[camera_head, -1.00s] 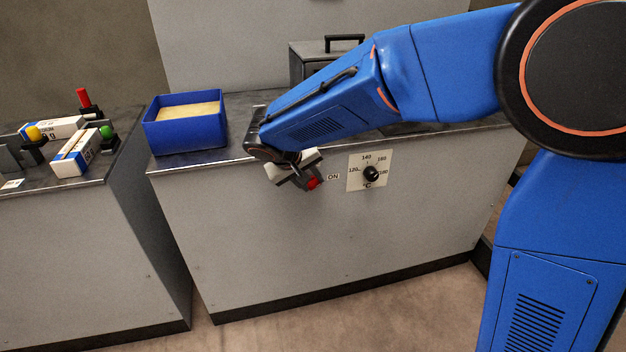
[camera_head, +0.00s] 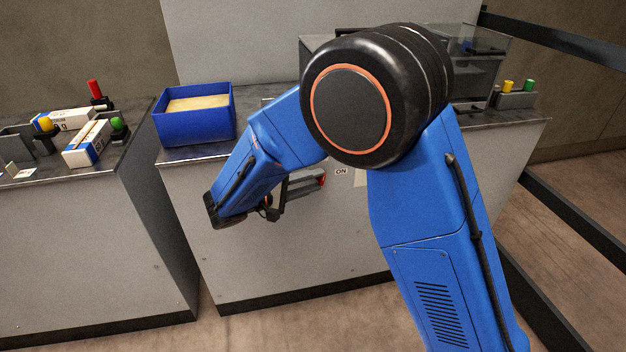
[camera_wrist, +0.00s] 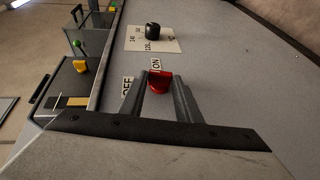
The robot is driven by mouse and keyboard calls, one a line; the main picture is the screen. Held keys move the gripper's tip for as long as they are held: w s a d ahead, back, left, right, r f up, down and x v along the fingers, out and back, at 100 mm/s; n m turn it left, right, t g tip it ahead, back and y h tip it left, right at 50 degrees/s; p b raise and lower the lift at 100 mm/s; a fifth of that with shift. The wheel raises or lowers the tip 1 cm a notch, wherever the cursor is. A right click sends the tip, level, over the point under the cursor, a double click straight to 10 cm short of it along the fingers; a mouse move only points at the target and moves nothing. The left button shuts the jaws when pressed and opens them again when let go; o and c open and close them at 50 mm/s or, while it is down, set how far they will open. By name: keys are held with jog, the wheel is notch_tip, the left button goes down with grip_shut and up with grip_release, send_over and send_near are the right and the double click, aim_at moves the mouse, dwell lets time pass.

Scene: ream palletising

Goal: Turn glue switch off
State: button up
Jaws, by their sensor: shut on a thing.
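The red glue switch (camera_head: 322,180) is on the grey front of the middle cabinet, left of the ON label (camera_head: 341,171). In the wrist view the red switch (camera_wrist: 159,82) sits between the two grey fingers of my gripper (camera_wrist: 158,88). My gripper (camera_head: 317,183) is shut on it, reaching in from the left in the head view. In the wrist view the ON label (camera_wrist: 156,65) is just beyond the switch and the OFF label (camera_wrist: 127,87) is to its left. The fingers cover part of the switch, so its exact angle is unclear.
A black temperature dial (camera_wrist: 152,31) is near the switch; my arm hides it in the head view. A blue bin (camera_head: 195,130) stands on the cabinet top. White-blue packs (camera_head: 88,143) and coloured buttons are on the left cabinet. Dark barrier rails (camera_head: 575,215) stand at right.

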jog(key=shift+f+n+t+h, duration=0.3)
jog(key=shift+t+h, duration=0.2)
jog(key=shift+h, duration=0.4)
jog(key=o, duration=1.1)
jog(key=shift+c, duration=0.2)
jog(key=shift+s+a, duration=0.1)
jog(key=v, duration=1.7)
jog(key=shift+s, duration=0.2)
